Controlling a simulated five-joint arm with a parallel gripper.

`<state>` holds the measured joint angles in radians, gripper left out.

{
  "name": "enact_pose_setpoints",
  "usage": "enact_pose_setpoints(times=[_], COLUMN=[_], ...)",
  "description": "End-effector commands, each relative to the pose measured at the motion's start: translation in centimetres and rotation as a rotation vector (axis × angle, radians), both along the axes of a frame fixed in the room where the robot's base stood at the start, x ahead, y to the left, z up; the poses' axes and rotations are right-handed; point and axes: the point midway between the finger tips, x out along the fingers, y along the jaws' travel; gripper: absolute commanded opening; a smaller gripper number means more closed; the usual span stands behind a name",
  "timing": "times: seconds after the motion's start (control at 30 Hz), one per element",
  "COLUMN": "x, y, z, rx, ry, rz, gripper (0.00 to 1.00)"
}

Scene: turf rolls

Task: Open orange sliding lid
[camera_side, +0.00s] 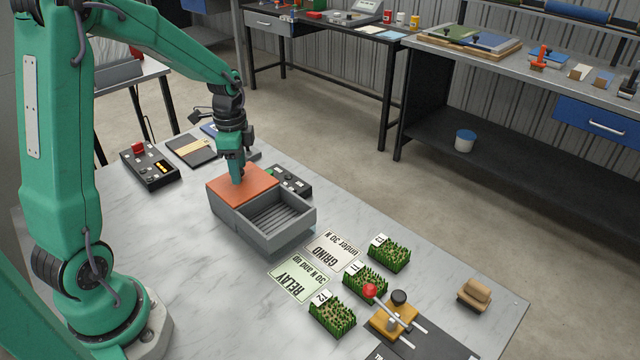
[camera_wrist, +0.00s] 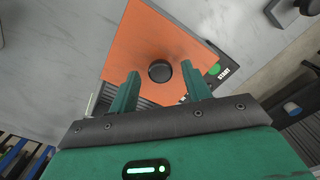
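A grey box (camera_side: 268,240) stands on the table with an orange lid (camera_side: 257,190) over its left part. The right part is uncovered and shows a ribbed, empty floor. In the wrist view the orange lid (camera_wrist: 135,50) carries a round black knob (camera_wrist: 160,71). My gripper (camera_side: 238,179) points down over the lid. In the wrist view its two green fingers stand apart, one on each side of the knob, with a gap on both sides. The knob is hidden behind the fingers in the side view.
A dark control box (camera_side: 290,181) stands close behind the grey box. Another control box (camera_side: 150,166) is at the left. Several turf pieces (camera_side: 333,314), a GRIND card (camera_side: 332,249), a RELAY card (camera_side: 298,278) and a red-knobbed lever device (camera_side: 393,318) lie to the front right.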

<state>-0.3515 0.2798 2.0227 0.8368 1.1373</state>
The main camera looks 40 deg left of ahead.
Motion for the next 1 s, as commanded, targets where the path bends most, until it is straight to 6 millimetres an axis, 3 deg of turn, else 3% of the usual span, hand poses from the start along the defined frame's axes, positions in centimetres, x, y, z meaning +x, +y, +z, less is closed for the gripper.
enact_pose_setpoints(times=[0.43, 1.0], x=[0.0, 0.0], y=[0.0, 0.0], z=[0.9, 7.3], rx=[0.000, 0.001], ry=[0.000, -0.001], rz=[0.000, 0.000], gripper=[0.48, 0.48])
